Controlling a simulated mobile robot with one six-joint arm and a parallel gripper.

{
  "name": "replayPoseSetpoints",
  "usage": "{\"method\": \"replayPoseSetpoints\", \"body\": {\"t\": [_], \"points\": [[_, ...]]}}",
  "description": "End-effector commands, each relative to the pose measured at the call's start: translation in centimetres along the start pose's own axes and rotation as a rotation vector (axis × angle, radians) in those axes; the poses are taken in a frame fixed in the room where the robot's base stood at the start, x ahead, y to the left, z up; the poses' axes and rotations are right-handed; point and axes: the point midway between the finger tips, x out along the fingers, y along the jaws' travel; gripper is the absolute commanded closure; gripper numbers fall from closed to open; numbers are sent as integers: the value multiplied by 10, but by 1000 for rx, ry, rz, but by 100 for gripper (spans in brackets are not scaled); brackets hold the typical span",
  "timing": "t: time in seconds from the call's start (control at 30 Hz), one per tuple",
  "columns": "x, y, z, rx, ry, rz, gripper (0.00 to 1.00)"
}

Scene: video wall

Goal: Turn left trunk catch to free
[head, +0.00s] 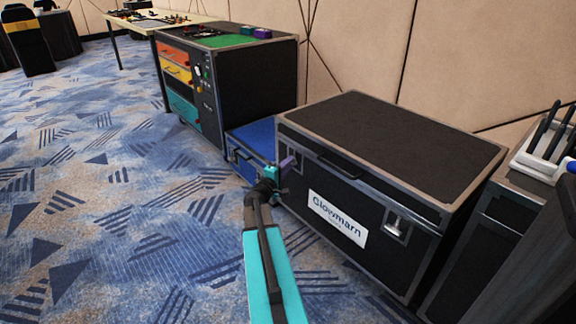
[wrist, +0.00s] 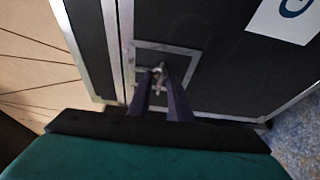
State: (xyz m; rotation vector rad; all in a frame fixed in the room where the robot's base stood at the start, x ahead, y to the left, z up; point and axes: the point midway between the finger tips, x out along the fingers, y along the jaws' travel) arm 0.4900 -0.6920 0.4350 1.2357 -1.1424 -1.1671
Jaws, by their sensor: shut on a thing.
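The black trunk (head: 385,150) with metal edges and a white "Glowmarn" label (head: 338,217) stands closed at the right in the head view. Its left catch (wrist: 158,74) sits in a metal-framed recess in the wrist view. My gripper (wrist: 160,78) is at this catch, with its two purple fingers shut on it. In the head view my gripper (head: 285,170) reaches the trunk's left front and hides most of the left catch. The right catch (head: 396,227) is a bright metal latch in its own frame. Whether the left catch is turned is too small to tell.
A blue case (head: 252,135) stands just left of the trunk, close to my gripper. Beyond it is a black cabinet (head: 235,85) with coloured drawers. A dark case with a white holder (head: 545,150) stands at the right. The carpet (head: 110,220) at left is clear.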

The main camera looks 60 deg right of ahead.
Motion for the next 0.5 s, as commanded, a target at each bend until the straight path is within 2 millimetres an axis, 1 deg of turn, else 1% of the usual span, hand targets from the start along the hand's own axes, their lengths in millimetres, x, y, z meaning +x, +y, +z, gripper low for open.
{"method": "replayPoseSetpoints", "body": {"t": [0.03, 0.5], "points": [[4, 3, -1, -9, 3, -2, 100], [6, 7, -2, -165, 4, -66, 100]]}}
